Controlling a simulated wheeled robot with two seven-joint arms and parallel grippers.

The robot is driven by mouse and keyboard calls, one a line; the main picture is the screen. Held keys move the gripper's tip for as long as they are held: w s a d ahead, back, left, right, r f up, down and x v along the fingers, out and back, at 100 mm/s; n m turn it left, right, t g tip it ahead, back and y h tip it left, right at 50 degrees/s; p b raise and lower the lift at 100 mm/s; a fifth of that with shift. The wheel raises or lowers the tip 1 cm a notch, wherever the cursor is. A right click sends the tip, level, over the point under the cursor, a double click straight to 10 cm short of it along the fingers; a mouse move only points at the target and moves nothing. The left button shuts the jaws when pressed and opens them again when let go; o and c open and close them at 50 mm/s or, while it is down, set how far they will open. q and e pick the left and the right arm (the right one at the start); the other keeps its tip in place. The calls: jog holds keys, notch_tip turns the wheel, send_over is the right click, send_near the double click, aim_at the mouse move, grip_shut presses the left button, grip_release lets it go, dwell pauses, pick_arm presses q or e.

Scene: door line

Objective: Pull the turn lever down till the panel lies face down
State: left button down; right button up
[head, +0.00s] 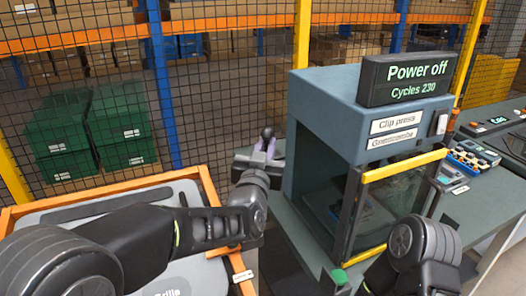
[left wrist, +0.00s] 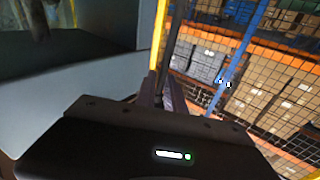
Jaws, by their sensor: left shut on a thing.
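The turn lever (head: 267,132) shows a dark knobbed end in the head view, just left of the clip press. My left gripper (head: 263,150) is shut on it, with its purplish fingers around the lever just below the knob. In the left wrist view a dark rod, the lever (left wrist: 176,40), stands between the fingers (left wrist: 163,95). The panel (head: 75,212) is a large grey sheet in an orange frame (head: 207,185) at lower left, partly hidden by my left arm. It lies close to flat, with part of a label at the bottom edge. My right gripper is out of view.
A mesh fence with a blue post (head: 163,85) and green bins (head: 120,110) stands behind. A green button (head: 339,276) sits near the press.

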pick_arm(q)
jog(key=s+d+f+m+t+h+b, duration=0.2)
jog(key=s+b, duration=0.4)
jog(key=b, duration=0.3)
jog(key=s+d+f+m+t+h+b, duration=0.1)
jog(key=s+d+f+m+b, duration=0.1)
jog(key=s+b, duration=0.4)
jog(key=shift+f+m+t+h+b, duration=0.4)
jog(key=shift+f+b, duration=0.1)
jog(key=shift+b, duration=1.25)
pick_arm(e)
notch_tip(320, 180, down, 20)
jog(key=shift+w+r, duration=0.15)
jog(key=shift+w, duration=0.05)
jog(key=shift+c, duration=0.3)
